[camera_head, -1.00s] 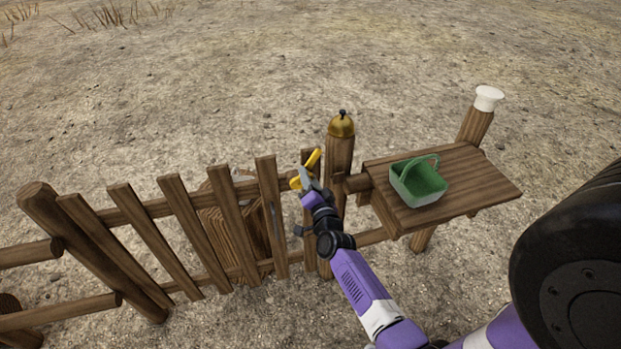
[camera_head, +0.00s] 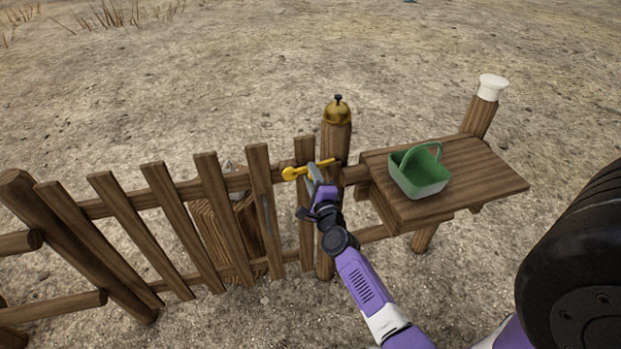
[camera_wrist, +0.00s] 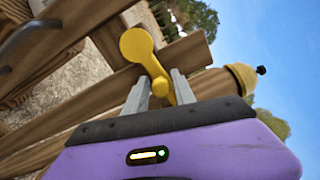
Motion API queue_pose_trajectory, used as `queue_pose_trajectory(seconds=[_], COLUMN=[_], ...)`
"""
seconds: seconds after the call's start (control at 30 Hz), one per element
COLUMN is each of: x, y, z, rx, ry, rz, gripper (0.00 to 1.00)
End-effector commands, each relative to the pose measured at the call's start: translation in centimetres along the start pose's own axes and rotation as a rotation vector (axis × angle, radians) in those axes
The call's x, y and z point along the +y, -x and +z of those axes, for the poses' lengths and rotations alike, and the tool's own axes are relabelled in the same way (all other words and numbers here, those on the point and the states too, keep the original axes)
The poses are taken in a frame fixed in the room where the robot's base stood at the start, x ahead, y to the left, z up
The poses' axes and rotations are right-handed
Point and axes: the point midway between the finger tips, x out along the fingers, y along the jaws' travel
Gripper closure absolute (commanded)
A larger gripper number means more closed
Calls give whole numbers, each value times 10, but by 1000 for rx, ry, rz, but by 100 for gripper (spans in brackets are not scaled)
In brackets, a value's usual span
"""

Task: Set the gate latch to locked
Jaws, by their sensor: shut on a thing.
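The yellow latch (camera_head: 290,173) sits on the upper right end of the wooden gate (camera_head: 205,215). Its round pivot end is at the left, and its bar lies nearly level, tilted slightly up, with its tip at the bell-topped post (camera_head: 337,140). My gripper (camera_head: 316,176) is at the bar, right of the pivot. In the wrist view, the fingers stand on either side of the yellow bar (camera_wrist: 146,53), shut on it. The fingers and gripper body hide part of the bar, and I cannot tell whether its tip sits in a catch.
A brass bell (camera_head: 338,111) tops the gate post. To the right, a wooden shelf (camera_head: 490,180) holds a green basket (camera_head: 420,172), with a white-capped post (camera_head: 489,97) behind. A dark tyre (camera_head: 575,260) fills the lower right. Open ground lies beyond the fence.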

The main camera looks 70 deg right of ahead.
Motion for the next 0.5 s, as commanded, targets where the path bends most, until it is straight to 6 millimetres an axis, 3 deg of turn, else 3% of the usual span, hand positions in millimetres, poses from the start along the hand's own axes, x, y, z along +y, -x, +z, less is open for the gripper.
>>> queue_pose_trajectory(seconds=[0.03,0.5], x=[-5,2], y=[-3,-3], z=[7,2], rx=[-12,-9], ry=[-40,-213], rz=[-15,-15], gripper=[100,100])
